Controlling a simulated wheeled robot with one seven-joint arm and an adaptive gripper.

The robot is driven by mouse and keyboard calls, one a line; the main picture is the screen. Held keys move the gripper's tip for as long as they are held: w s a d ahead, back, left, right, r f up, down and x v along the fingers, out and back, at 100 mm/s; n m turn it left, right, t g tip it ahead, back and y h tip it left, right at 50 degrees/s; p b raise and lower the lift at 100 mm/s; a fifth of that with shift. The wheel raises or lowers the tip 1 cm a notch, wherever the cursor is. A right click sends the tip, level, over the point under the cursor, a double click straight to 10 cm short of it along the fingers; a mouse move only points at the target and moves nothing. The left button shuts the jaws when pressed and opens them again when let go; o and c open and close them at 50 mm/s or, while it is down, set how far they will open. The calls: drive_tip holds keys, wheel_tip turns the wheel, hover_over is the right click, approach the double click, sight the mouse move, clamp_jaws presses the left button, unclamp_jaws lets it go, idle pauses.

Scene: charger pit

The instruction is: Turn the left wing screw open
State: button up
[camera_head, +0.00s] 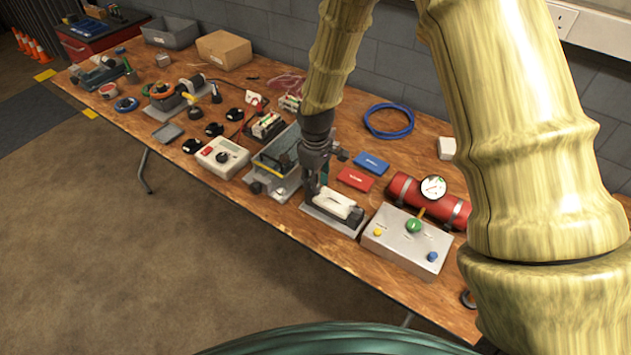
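A grey case with a dark see-through lid (277,157) sits near the front edge of the table, mid-picture. Two small knob-like parts show low on its front: a left one (256,187) and a right one (280,192). They look like the wing screws, but are too small to tell how they are turned. My gripper (313,192) points down just right of the case, above the left end of a grey plate carrying a white block (335,203). It is apart from the left knob. Its fingertips are small and dark, so I cannot tell whether they are open or touching anything.
A grey control box (408,240) with coloured knobs and a red cylinder with a gauge (403,190) are to the right. Red (355,179) and blue (371,163) boxes lie behind my gripper.

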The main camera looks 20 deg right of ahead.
drive_tip(key=shift+f, duration=0.6)
clamp_jaws()
